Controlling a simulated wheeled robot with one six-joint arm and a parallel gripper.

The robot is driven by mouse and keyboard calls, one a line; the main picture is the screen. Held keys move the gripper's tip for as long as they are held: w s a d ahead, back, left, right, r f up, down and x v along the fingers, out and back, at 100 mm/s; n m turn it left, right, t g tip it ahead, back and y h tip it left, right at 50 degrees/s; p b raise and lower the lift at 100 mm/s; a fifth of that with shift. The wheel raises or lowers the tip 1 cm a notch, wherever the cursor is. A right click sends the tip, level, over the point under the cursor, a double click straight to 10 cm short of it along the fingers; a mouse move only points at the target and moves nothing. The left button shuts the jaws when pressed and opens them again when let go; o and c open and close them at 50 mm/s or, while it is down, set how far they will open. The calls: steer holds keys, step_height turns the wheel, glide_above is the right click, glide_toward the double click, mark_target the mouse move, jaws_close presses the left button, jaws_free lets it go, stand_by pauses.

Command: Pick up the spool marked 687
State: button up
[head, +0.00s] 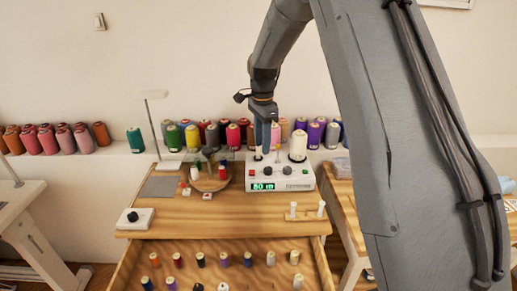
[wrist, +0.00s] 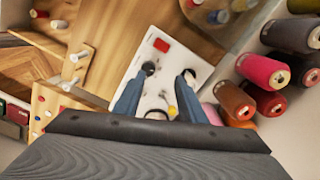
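No number 687 is readable on any spool, so I cannot tell which one is marked. My gripper (head: 266,146) is above the white machine with the green display (head: 280,186). In the wrist view, the two blue-grey fingers of my gripper (wrist: 164,84) are apart, with the machine's white top visible between them. I see nothing held between them.
A large white cone (head: 297,146) stands on the machine. A round wooden stand (head: 210,182) with small spools is left of it. A two-peg wooden holder (head: 293,215) sits at the tabletop's front right. Coloured cones, including a teal one (head: 135,140), line the back ledge.

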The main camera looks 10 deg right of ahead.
mark_target(258, 150)
steer(key=w+m, duration=0.5)
steer(key=w, duration=0.1)
steer(key=shift+w+d+f+p, duration=0.1)
steer(key=shift+w+f+p, duration=0.15)
steer(key=shift+f+p, duration=0.8)
steer(key=shift+w+f+p, duration=0.2)
steer(key=shift+f+p, duration=0.2)
steer(key=shift+f, duration=1.1)
steer(key=shift+w+d+f+p, duration=0.1)
steer(key=shift+w+f+p, duration=0.15)
steer(key=shift+f+p, duration=0.8)
steer(key=shift+f+b, duration=0.25)
steer(key=shift+b, duration=0.05)
jaws_close()
